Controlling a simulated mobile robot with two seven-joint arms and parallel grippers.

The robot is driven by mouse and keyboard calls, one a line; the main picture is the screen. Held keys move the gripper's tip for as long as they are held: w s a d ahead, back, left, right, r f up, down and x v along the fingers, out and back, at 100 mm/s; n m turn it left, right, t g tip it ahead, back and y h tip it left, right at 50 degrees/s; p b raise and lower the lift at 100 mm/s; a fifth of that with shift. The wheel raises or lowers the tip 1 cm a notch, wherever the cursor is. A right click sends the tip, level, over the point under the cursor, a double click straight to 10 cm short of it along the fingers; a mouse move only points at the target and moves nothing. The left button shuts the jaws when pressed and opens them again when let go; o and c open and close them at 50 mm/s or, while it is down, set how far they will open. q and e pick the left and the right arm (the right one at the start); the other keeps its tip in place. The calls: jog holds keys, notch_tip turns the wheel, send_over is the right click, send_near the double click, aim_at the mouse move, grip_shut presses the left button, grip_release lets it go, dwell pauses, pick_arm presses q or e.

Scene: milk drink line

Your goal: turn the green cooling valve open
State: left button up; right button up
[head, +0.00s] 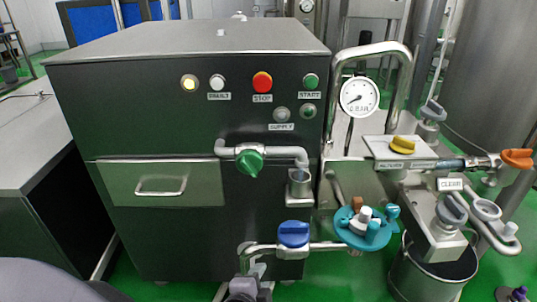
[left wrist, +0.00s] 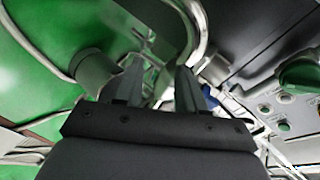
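The green valve (head: 250,163) sits on a grey pipe on the dark cabinet's front, below the SUPPLY label. A green knob (left wrist: 302,73) shows at the right of the left wrist view.
A grey pipe (head: 330,246) runs near my left gripper. A teal wheel (head: 385,235) is to the right, near a bucket (head: 432,280). A yellow knob (head: 402,145), a gauge (head: 360,97) and an orange handle (head: 517,158) are farther right. A drawer (head: 165,184) is at left.

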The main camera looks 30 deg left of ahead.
pick_arm(q)
jog(key=w+a+r+m+t+y+p, duration=0.1)
jog(key=w+a+r+m+y+p, duration=0.1)
jog(key=r+p, duration=0.15)
jog(key=w+a+r+m+y+p, duration=0.1)
jog(key=a+r+m+p, duration=0.15)
jog(key=r, duration=0.25)
jog(key=m+t+y+p, duration=0.2)
jog(key=m+y+p, duration=0.2)
jog(key=m+p, duration=0.2)
send_near(249, 171)
jog(key=w, duration=0.1)
jog(key=shift+a+x, duration=0.25)
jog(key=shift+x, duration=3.65)
jog(key=shift+s, duration=0.15)
pick_arm(e)
jog(key=s+d+r+h, duration=0.1)
jog(key=s+d+r, duration=0.2)
jog(key=r, duration=0.4)
jog(key=shift+d+r+g+h, duration=0.3)
jog(key=shift+d+g, duration=0.1)
jog(key=shift+d, duration=0.35)
pick_arm(q)
jog(key=shift+r, duration=0.1)
grip_shut()
